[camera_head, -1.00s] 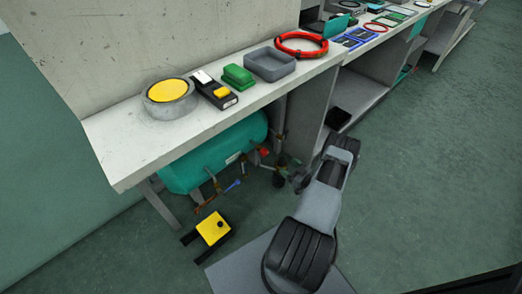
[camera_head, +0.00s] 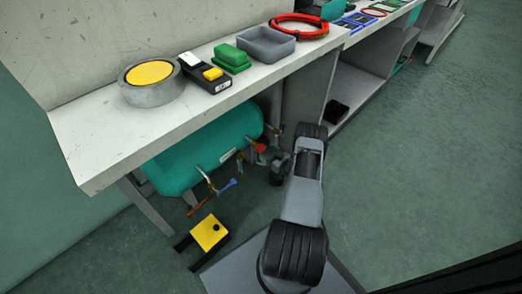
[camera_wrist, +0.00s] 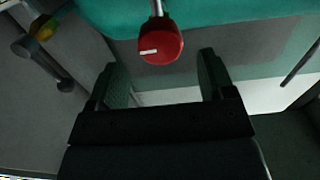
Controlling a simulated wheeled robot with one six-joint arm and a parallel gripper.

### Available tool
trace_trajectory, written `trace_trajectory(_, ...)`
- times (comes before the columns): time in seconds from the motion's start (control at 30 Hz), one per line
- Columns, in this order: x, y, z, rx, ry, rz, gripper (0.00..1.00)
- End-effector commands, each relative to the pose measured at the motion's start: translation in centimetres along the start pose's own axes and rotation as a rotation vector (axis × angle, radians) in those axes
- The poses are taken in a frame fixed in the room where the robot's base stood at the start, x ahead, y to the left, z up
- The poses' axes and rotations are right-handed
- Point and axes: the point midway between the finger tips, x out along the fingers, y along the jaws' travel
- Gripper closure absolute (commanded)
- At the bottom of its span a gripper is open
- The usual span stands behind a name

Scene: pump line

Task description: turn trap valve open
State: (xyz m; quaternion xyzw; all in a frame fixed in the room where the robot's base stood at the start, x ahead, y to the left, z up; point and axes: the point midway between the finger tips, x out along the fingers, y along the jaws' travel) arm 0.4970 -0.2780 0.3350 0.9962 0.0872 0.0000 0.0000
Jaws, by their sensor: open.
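A round red knob (camera_wrist: 161,44) with a white mark sits on a thin metal stem under the teal tank (camera_wrist: 215,14) in the wrist view. No label shows whether it is the trap valve. My gripper (camera_wrist: 162,68) is open, with one finger on each side below the knob; I see no contact. In the head view the red knob (camera_head: 260,147) is small, at the right end of the teal tank (camera_head: 205,152). My gripper (camera_head: 279,168) is just right of and below it, its fingers partly hidden.
A blue handle (camera_head: 228,184) and an orange-brown one (camera_head: 199,209) hang under the tank. A yellow-topped block (camera_head: 209,232) stands on the floor. The white bench (camera_head: 160,135) overhangs the tank. A dark lever (camera_wrist: 42,55) is at left in the wrist view. Floor at right is clear.

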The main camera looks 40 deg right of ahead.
Motion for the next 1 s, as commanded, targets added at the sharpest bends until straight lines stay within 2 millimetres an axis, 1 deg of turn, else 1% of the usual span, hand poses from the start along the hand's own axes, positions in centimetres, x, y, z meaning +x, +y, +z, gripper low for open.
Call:
trace_trajectory(0.03,1.0,-0.1,0.2,-0.003,0.001,-0.004,0.25)
trace_trajectory(0.1,2.0,-0.1,0.2,-0.001,0.0,-0.004,0.25)
trace_trajectory(0.3,4.2,-0.2,0.1,0.0,0.0,-0.004,0.25)
trace_trajectory(0.5,5.0,-0.2,0.0,0.0,0.001,-0.003,0.25)
trace_trajectory(0.77,5.1,-0.2,0.0,0.0,0.0,-0.003,0.25)
trace_trajectory(0.87,5.0,-0.2,0.0,0.0,0.0,-0.004,0.32)
trace_trajectory(1.0,5.0,-0.2,0.0,0.0,0.0,-0.004,0.46)
